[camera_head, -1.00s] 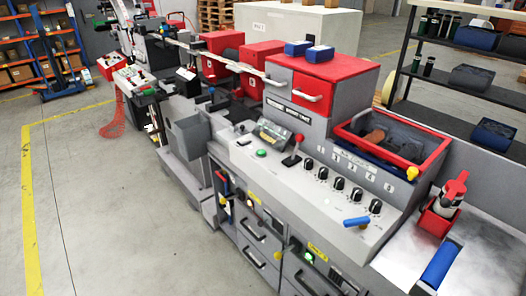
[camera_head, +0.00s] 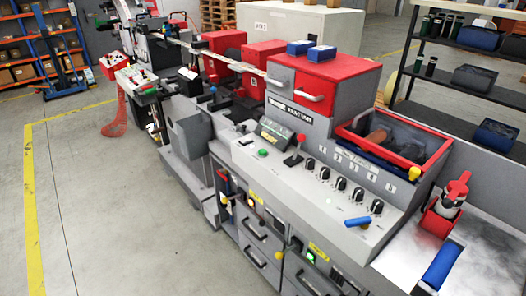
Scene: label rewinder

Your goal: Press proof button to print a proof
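The label rewinder's grey control panel (camera_head: 325,200) slopes across the middle of the view. A green button (camera_head: 263,153) sits on its left part, below a small tilted display (camera_head: 274,132). A lever with a red knob (camera_head: 294,159) stands to the right of the display. Several black knobs (camera_head: 340,184) run in a row to the right, with a blue handle (camera_head: 357,222) below them. I cannot read any label that marks the proof button. Neither of my grippers shows in the view.
A red-rimmed bin (camera_head: 395,145) and a red-topped bottle (camera_head: 452,192) are to the right of the panel. Drawers with black handles (camera_head: 254,229) are below its front. Open floor (camera_head: 120,220) lies at the left, with a yellow line (camera_head: 30,200).

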